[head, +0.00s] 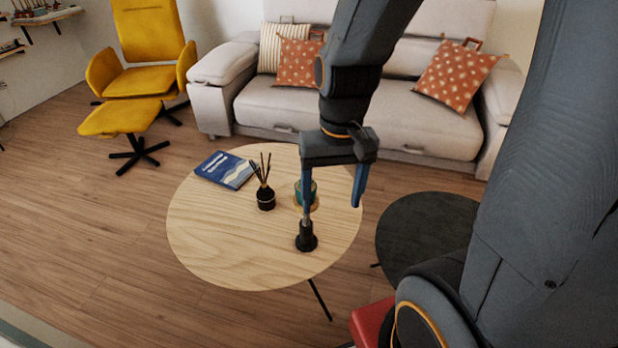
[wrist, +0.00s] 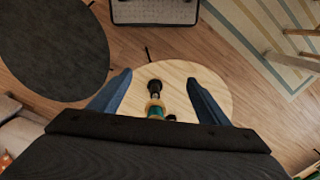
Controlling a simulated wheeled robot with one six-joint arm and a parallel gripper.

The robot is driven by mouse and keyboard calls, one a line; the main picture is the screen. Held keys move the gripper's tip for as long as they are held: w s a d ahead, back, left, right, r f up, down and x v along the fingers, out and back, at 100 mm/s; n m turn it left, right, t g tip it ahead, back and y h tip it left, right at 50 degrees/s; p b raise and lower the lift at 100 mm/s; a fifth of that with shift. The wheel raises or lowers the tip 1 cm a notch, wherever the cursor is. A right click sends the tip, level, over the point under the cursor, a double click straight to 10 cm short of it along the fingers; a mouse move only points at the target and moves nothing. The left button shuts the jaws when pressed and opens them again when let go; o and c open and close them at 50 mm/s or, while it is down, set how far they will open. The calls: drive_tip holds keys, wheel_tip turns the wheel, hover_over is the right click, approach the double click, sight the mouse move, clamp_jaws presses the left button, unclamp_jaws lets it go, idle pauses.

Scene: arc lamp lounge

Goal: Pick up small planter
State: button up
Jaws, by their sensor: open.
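A small teal vessel (head: 312,191) on a tan round base stands on the round wooden table (head: 215,245). It may be the small planter; no plant in it can be made out. My gripper's left finger partly covers it in the head view. In the wrist view the teal vessel (wrist: 155,110) shows low between the fingers, partly cut off by my gripper body. My gripper (head: 332,207) is open, empty and pointing down over the table's right part. Its two blue fingers also show spread in the wrist view (wrist: 158,76).
A black item with a silver neck (head: 306,241) stands near the table's front edge. A black reed diffuser (head: 265,198) and a blue book (head: 226,169) are to the left. A dark round table (head: 425,235) is at right, a sofa (head: 275,108) behind. The table's left front is clear.

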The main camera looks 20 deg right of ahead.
drive_tip(key=w+f+m+y+p, duration=0.2)
drive_tip(key=w+m+p, duration=0.3)
drive_tip(key=w+m, duration=0.45)
drive_tip(key=m+t+y+p, duration=0.15)
drive_tip(key=m+p, duration=0.25)
drive_tip(key=m, duration=0.6)
approach(297, 185)
wheel_tip(297, 185, down, 3)
drive_tip(key=d, duration=0.2)
drive_tip(key=shift+w+f+m, duration=0.1)
drive_tip(key=shift+f+m, duration=0.25)
drive_tip(key=shift+f, duration=0.25)
drive_tip(key=p+x, duration=0.1)
drive_tip(key=x, duration=0.2)
drive_tip(key=p+x, duration=0.1)
drive_tip(key=x, duration=0.1)
drive_tip(key=shift+a+f, duration=0.3)
drive_tip(key=shift+a, duration=0.2)
drive_tip(key=shift+a+f, duration=0.15)
drive_tip(key=shift+f, duration=0.4)
drive_tip(key=shift+c, duration=0.3)
drive_tip(key=c, duration=1.2)
drive_tip(key=shift+r, duration=0.1)
